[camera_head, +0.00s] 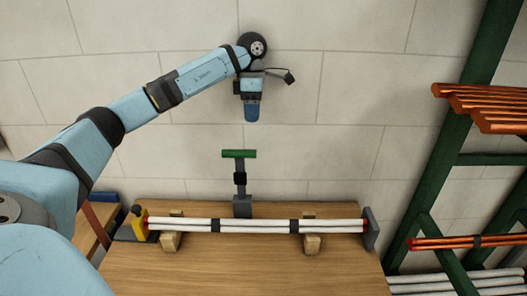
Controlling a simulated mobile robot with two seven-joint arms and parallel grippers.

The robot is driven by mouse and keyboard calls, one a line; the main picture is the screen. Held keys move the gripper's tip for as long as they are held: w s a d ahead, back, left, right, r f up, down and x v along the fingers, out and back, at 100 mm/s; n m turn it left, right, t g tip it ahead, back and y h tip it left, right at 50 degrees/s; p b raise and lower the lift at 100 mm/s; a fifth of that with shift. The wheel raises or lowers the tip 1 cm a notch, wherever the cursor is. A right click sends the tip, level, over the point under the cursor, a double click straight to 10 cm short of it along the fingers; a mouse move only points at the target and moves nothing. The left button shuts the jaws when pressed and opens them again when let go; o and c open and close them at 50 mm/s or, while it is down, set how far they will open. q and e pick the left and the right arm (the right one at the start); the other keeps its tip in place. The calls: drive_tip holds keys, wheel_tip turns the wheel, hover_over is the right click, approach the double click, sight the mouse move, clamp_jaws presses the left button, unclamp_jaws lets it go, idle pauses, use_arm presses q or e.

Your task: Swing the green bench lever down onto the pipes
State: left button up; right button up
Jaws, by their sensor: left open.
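The bench lever stands upright at the back of the wooden bench (250,265). Its green crossbar handle (239,154) sits on top of a dark arm (240,180) that rises from a grey base (242,207). The white pipes (255,226) lie across the bench in front of the lever, with red ends and dark bands. The lever arm is clear of them. My left gripper (251,112) hangs above the green handle, pointing down and apart from it. It is open and appears empty, though its fingers show only from one side. My right gripper is out of view.
Wooden blocks (312,244) support the pipes. A yellow piece (139,225) stands at their left end and a grey plate (371,228) at their right. A green rack (435,170) with copper pipes (485,105) stands right. A pale wall is behind. The bench front is clear.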

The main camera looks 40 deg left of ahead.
use_arm(q)
drive_tip(key=f, duration=0.3)
drive_tip(key=s+d+f, duration=0.1)
drive_tip(key=f, duration=0.3)
drive_tip(key=f+p, duration=0.1)
drive_tip(key=f, duration=0.3)
drive_tip(key=shift+s+d+f, duration=0.15)
drive_tip(key=shift+s+f, duration=0.05)
clamp_jaws()
